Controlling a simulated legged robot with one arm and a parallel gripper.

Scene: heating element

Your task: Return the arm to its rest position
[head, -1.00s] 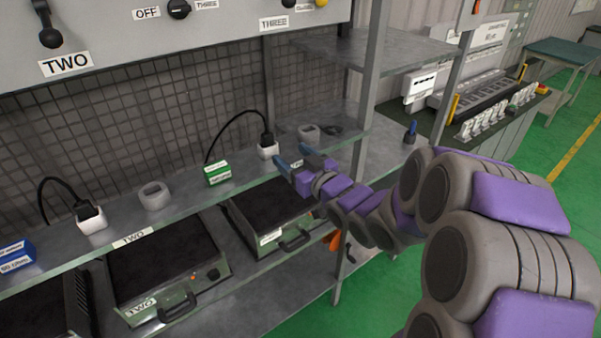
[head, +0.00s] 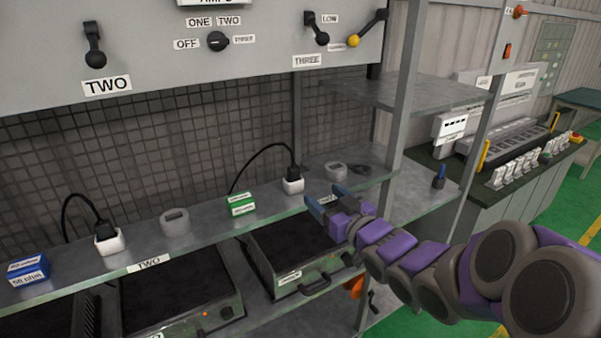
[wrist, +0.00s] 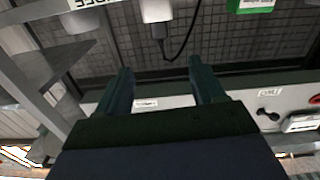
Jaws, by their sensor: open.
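My gripper (head: 324,202) is open and empty, with blue fingers, in the middle right of the head view. It is in front of the shelf edge, near the white socket with a black plug (head: 293,184). My arm, grey and purple, reaches in from the lower right. In the wrist view my gripper (wrist: 160,85) shows two dark fingers apart with nothing between them. The wrist picture appears upside down, with the white socket (wrist: 156,12) and its cord at the top.
The shelf (head: 205,232) holds a green box (head: 240,204), a blue box (head: 28,270), another plugged socket (head: 109,241) and grey empty sockets (head: 175,222). Heater units (head: 180,290) stand below. A metal post (head: 402,90) rises right of my gripper. A panel with levers (head: 150,50) hangs above.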

